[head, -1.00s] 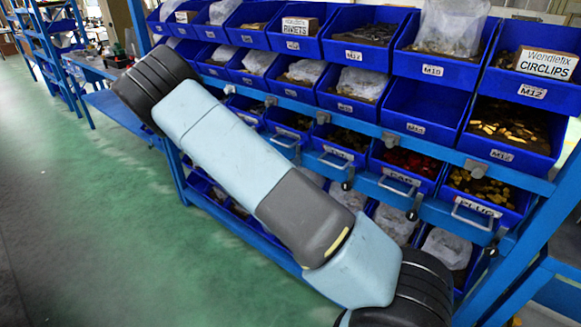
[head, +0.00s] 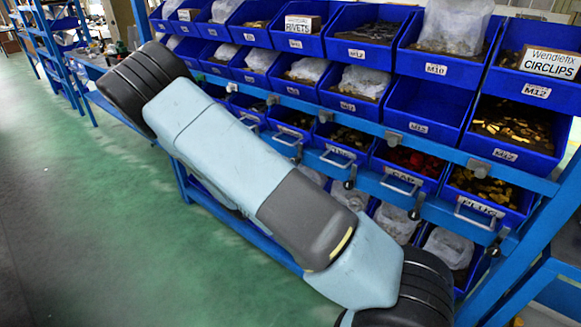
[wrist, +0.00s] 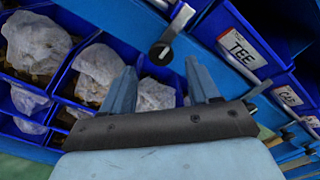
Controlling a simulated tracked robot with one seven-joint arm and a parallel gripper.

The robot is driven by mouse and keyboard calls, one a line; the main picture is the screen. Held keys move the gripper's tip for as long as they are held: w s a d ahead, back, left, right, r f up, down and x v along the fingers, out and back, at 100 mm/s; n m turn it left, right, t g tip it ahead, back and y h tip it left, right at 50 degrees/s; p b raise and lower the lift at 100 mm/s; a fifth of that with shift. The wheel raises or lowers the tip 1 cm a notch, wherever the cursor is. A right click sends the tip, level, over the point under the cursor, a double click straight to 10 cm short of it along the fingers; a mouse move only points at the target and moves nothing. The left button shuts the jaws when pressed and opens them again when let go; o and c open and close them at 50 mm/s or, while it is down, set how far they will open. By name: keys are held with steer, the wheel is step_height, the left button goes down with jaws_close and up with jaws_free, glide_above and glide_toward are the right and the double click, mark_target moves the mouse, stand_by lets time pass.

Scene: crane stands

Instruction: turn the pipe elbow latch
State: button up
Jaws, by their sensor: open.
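In the wrist view my gripper (wrist: 159,66) is open, with its two pale blue fingers apart and nothing between them. A dark round latch knob (wrist: 160,53) with a light bar at its upper right shows just beyond the fingertips, between them in the picture. I cannot tell the distance, but no contact shows. The label TEE (wrist: 240,45) is on a blue drawer front to its right. No elbow label is readable, so I cannot confirm that this knob is the pipe elbow latch. In the head view my arm hides my gripper and part of the drawer row.
A row of drawers with handles (head: 402,183) and dark knobs (head: 413,214) runs along the blue rack. Blue bins (head: 420,105) stand above. Bins with bagged parts (wrist: 95,70) lie at left in the wrist view. Green floor (head: 75,200) at left is open.

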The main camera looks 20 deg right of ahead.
steer(key=v, duration=0.9)
steer(key=s+d+r+m+g+y, duration=0.3)
steer(key=s+d+r+m+g, duration=0.25)
steer(key=r+m, duration=0.3)
steer(key=s+d+r+m+g+y, duration=0.3)
steer(key=s+d+r+m+g, duration=0.3)
steer(key=m, duration=0.4)
steer(key=s+r+m+t+y, duration=0.6)
steer(key=s+r+m+y, duration=0.2)
steer(key=s+r+m, duration=0.7)
steer(key=shift+s+r+y, duration=0.3)
steer(key=shift+s+r, duration=0.75)
steer(key=shift+r, duration=0.45)
steer(key=shift+m+t, duration=0.25)
